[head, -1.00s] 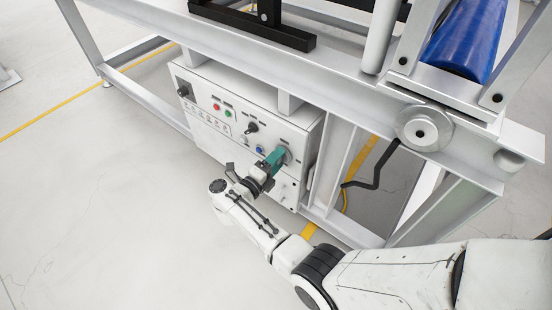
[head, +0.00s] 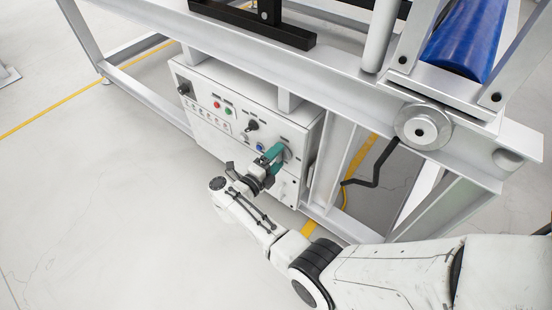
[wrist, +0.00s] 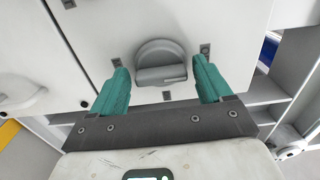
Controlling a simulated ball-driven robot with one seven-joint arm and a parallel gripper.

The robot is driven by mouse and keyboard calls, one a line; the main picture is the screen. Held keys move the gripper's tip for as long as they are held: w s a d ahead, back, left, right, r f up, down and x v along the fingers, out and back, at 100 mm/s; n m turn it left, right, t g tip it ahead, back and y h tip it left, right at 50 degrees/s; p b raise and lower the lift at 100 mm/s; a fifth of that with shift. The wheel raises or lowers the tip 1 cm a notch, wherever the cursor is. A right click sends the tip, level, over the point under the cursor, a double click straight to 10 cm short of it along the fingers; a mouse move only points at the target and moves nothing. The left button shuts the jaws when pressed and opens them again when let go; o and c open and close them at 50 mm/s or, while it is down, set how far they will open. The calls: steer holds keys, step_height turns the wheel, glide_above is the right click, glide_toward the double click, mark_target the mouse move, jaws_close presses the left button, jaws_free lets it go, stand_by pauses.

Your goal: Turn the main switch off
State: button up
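The main switch is a grey rotary knob (wrist: 160,62) on the front of the white control cabinet. In the wrist view its grip bar lies roughly level across the picture. My gripper (wrist: 162,82) has its two green fingers apart, one on each side of the knob, with visible gaps and nothing held between them. In the head view my gripper (head: 272,160) is at the right part of the cabinet front (head: 215,140), and the knob (head: 286,154) is partly hidden behind the fingers.
Other controls sit left of the switch: a black knob (head: 251,126), a red button (head: 217,105), a green button (head: 229,111) and a blue one (head: 260,147). A grey steel frame (head: 330,70) runs above the cabinet. The floor (head: 100,200) at left is clear.

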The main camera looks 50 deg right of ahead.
steer(key=shift+o, duration=0.4)
steer(key=shift+a, duration=0.15)
steer(key=shift+a, duration=0.3)
steer(key=a, duration=1)
steer(key=shift+s+p, duration=0.2)
steer(key=shift+p, duration=0.2)
steer(key=shift+d, duration=0.1)
